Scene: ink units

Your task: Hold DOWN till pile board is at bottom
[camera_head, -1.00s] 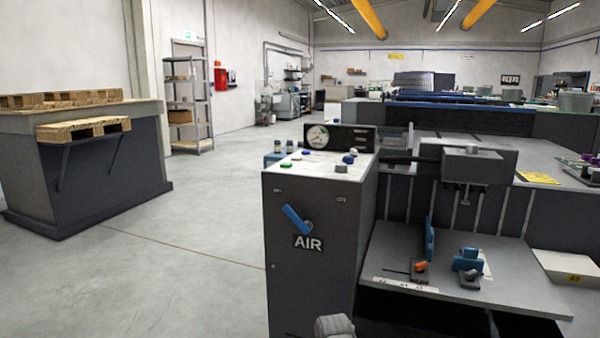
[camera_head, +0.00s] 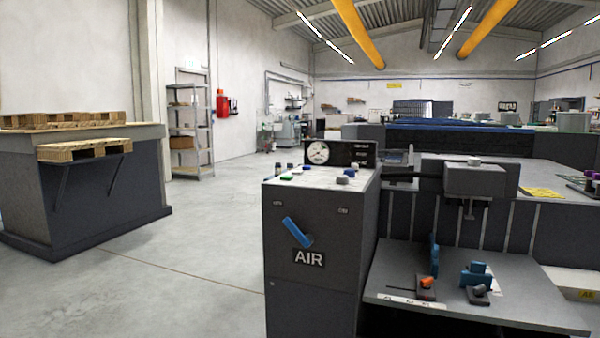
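A dark grey console (camera_head: 312,255) marked AIR stands in the middle, with a blue lever (camera_head: 297,232) on its front. I cannot read which one is DOWN. A round gauge (camera_head: 318,152) is behind them. Right of the console is a flat grey board (camera_head: 410,284) with blue and orange fittings on it; I cannot tell if it is the pile board. My gripper is not in view.
A dark bench (camera_head: 90,195) with wooden pallets (camera_head: 85,150) stands at left. A metal shelf (camera_head: 190,130) and a red box (camera_head: 222,104) are by the back wall. Open concrete floor (camera_head: 190,270) lies between bench and console. The machine fills the right side.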

